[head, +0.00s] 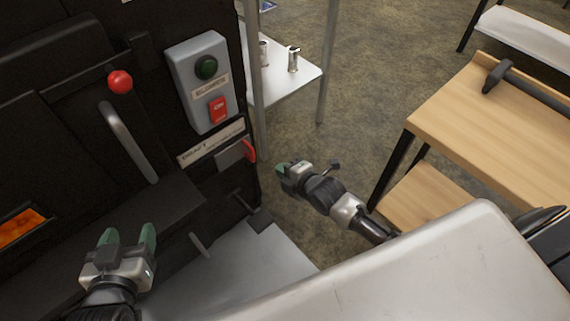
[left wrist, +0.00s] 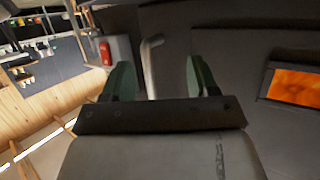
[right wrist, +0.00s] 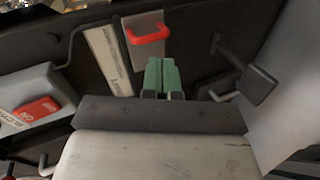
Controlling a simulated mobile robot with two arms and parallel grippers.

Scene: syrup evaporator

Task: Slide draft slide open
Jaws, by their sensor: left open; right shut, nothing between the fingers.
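The draft slide is a grey metal plate (head: 236,152) with a red handle (head: 249,150), beside a white label strip (head: 211,143) reading DRAFT on the black evaporator front. In the right wrist view the red handle (right wrist: 148,34) stands out from the plate (right wrist: 143,47), just beyond my fingertips. My right gripper (head: 282,174) is shut and empty, to the right of the handle and apart from it; its green fingers also show in the right wrist view (right wrist: 162,74). My left gripper (head: 127,238) is open and empty at the lower left, before the black front; it also shows in the left wrist view (left wrist: 158,78).
A grey control box (head: 200,82) with green and red buttons sits above the slide. A curved bar handle (head: 128,140) and a red knob (head: 120,82) are at left. An orange glowing window (head: 20,232) is lower left. A wooden table (head: 500,125) with a hammer stands right.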

